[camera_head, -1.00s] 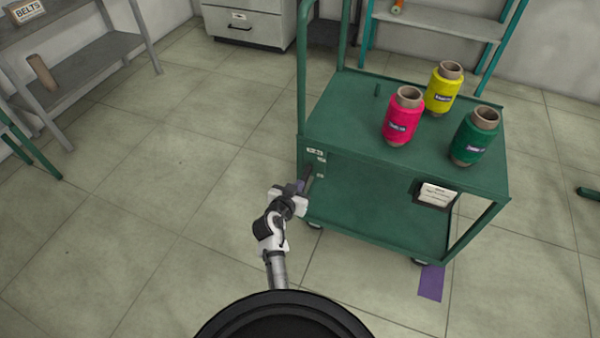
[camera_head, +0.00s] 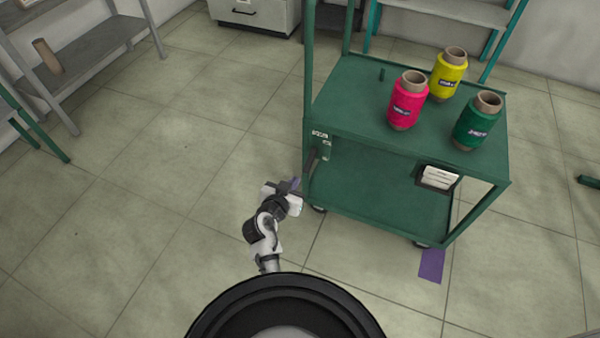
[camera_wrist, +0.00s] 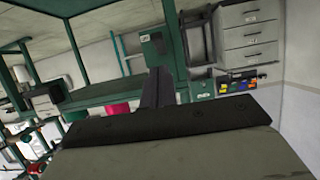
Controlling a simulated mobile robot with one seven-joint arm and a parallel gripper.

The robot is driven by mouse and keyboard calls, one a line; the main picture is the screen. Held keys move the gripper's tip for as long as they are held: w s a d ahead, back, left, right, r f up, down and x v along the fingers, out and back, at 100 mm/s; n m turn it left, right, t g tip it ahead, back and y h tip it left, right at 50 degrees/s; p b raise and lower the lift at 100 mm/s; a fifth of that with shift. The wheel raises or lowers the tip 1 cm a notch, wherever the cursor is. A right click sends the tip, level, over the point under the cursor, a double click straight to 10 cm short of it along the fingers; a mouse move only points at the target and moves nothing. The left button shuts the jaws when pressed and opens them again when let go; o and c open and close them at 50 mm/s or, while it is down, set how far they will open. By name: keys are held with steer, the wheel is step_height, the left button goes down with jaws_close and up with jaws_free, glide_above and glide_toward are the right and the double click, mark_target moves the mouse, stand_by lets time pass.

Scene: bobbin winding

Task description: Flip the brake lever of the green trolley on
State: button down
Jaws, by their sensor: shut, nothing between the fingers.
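The green trolley (camera_head: 400,130) stands right of centre in the head view. Its brake lever (camera_head: 312,161) is a dark bar on the left end of the near side, below small white labels (camera_head: 320,134). The lever looks tilted, its lower end toward the lower left. My gripper (camera_head: 296,186) is shut and empty, just below and left of the lever. I cannot tell whether it touches the lever. In the wrist view the shut dark fingers (camera_wrist: 155,92) point toward green trolley parts. The lever cannot be made out clearly there.
Pink (camera_head: 408,101), yellow (camera_head: 448,74) and green (camera_head: 477,122) thread cones stand on the trolley top. A purple floor patch (camera_head: 431,266) lies by its front wheel. Grey shelving (camera_head: 95,45) is at upper left. The floor left of the trolley is clear.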

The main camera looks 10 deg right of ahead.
steer(key=shift+s+a, duration=0.4)
steer(key=shift+s, duration=0.25)
steer(key=shift+s+a, duration=0.35)
steer(key=shift+s, duration=0.3)
